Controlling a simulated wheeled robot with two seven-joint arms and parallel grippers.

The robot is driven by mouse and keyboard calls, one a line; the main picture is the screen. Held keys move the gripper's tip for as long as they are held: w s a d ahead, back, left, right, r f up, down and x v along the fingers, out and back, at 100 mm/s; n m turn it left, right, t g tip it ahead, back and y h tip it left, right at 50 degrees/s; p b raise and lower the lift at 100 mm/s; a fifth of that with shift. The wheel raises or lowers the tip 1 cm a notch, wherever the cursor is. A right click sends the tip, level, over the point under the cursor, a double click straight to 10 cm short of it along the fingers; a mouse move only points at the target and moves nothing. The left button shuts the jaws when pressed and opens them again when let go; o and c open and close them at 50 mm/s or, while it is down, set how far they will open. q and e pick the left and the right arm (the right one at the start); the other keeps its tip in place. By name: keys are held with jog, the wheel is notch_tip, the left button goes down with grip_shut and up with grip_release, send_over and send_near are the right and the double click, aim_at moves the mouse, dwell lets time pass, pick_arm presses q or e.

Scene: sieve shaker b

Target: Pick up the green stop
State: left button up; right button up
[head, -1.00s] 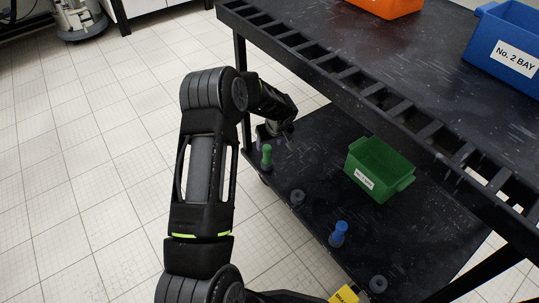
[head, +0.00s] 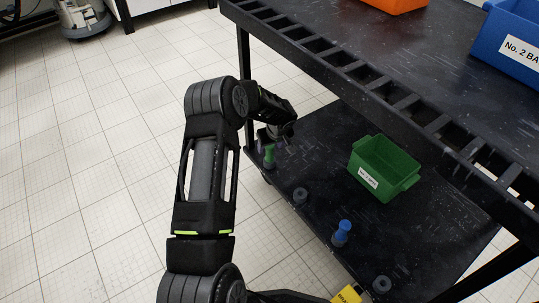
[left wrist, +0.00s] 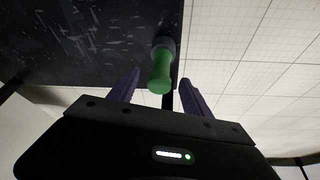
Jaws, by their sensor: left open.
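The green stop (head: 269,156) stands upright near the left edge of the lower shelf in the head view. My left gripper (left wrist: 158,82) is open, with one finger on each side of the stop's green end. In the head view my left gripper (head: 268,141) is close behind and above the stop, partly hidden by it and by the wrist. Whether a finger touches the stop cannot be told. My right gripper is not in view.
The lower shelf (head: 325,145) also carries a green bin (head: 384,170), a blue stop (head: 342,232) and grey round bases (head: 300,195). The slotted upper shelf (head: 330,60) overhangs it, with a blue bin (head: 510,45) and an orange bin (head: 395,4). Open floor lies left.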

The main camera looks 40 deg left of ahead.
aim_at(270, 155)
pick_arm(q)
jog(key=x, duration=0.3)
jog(key=shift+b, duration=0.35)
grip_shut()
dwell(0.6)
